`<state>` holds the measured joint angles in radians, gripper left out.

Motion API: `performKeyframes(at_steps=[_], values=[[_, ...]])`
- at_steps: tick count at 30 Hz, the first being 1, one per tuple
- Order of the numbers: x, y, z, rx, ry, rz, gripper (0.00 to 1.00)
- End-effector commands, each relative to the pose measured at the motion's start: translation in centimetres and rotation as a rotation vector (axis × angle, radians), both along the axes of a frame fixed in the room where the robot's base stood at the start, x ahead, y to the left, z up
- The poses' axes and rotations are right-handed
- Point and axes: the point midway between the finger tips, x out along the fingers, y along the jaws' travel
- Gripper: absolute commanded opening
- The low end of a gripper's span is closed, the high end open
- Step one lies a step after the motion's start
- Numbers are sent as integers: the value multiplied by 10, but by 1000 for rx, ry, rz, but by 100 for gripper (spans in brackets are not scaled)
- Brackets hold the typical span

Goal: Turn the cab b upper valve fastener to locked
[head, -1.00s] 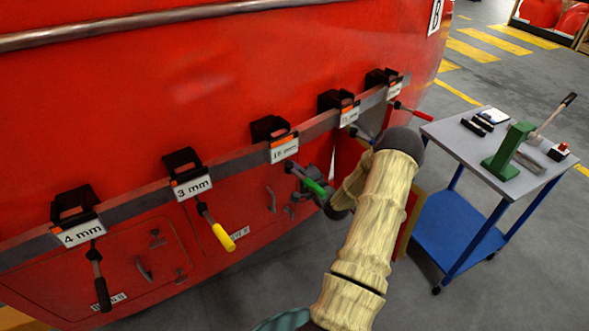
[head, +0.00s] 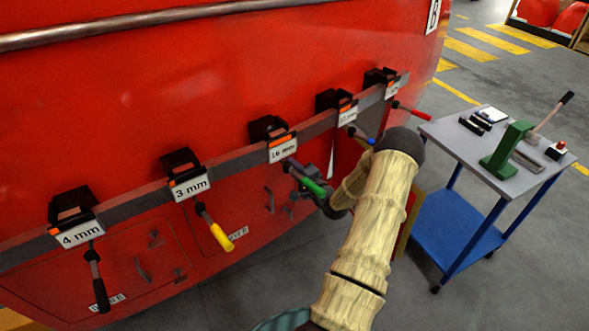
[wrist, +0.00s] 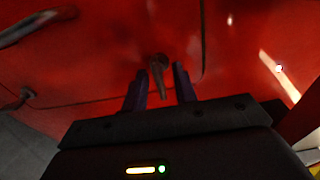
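In the wrist view, a fastener (wrist: 158,74) with a round boss and a short dark lever is on the red panel. The lever points down the picture. My gripper (wrist: 159,88) has its two dark fingers apart, one on each side of the lever. I see no clear contact; the view is dark and blurred. That this is the upper valve fastener cannot be read here. In the head view, my gripper (head: 325,182) is at the lower red panel, largely hidden by my arm and a green-handled tool (head: 313,187). Small fasteners (head: 290,212) show left of it.
A rail (head: 236,160) with labelled black holders crosses the red shell; tools hang from it close to my arm, including a yellow-handled one (head: 221,236). A blue cart (head: 470,222) stands to the right. The wrist view shows a second fastener (wrist: 26,93) and a grab handle (wrist: 32,26).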

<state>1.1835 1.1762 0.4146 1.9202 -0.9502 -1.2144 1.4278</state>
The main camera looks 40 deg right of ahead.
Motion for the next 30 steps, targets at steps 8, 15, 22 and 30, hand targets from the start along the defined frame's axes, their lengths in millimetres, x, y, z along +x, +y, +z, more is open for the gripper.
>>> performKeyframes(at_steps=[8,15,22,30], values=[[-18,1,-2,1,0,-1,28],[-63,3,-2,0,2,-3,28],[-109,4,-2,0,1,-3,28],[-159,7,-2,-1,1,-4,28]])
